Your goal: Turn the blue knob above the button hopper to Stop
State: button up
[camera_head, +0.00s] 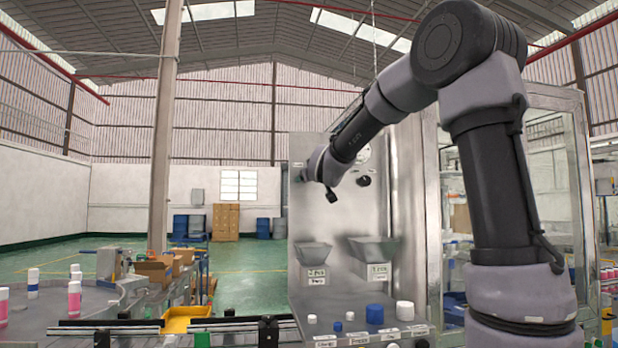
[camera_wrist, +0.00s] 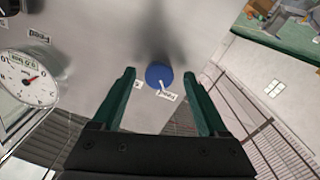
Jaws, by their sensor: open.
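The blue knob (camera_wrist: 157,73) is on the grey metal panel in the wrist view. It carries a white pointer mark that runs toward a white label (camera_wrist: 167,96) at its lower right in the picture. Another small label (camera_wrist: 138,84) is at its lower left. The lettering is too small to read. My gripper (camera_wrist: 160,76) is open, with one dark green finger on each side of the knob. I cannot tell whether either finger touches it. In the head view, my wrist is at the panel's upper left and the knob cannot be made out.
A round dial gauge (camera_wrist: 29,78) is on the panel, left in the wrist view. In the head view, two metal hoppers (camera_head: 314,254) (camera_head: 373,249) hang below my wrist. Blue and white caps (camera_head: 375,313) (camera_head: 404,311) stand on the ledge. A glazed cabinet (camera_head: 555,150) is to the right.

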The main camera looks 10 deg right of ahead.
jog(key=shift+w, duration=0.4)
grip_shut()
jog(key=shift+a+r+m, duration=0.1)
jog(key=shift+m, duration=4.4)
jog(key=shift+a+m, duration=0.1)
jog(key=shift+m, duration=4.4)
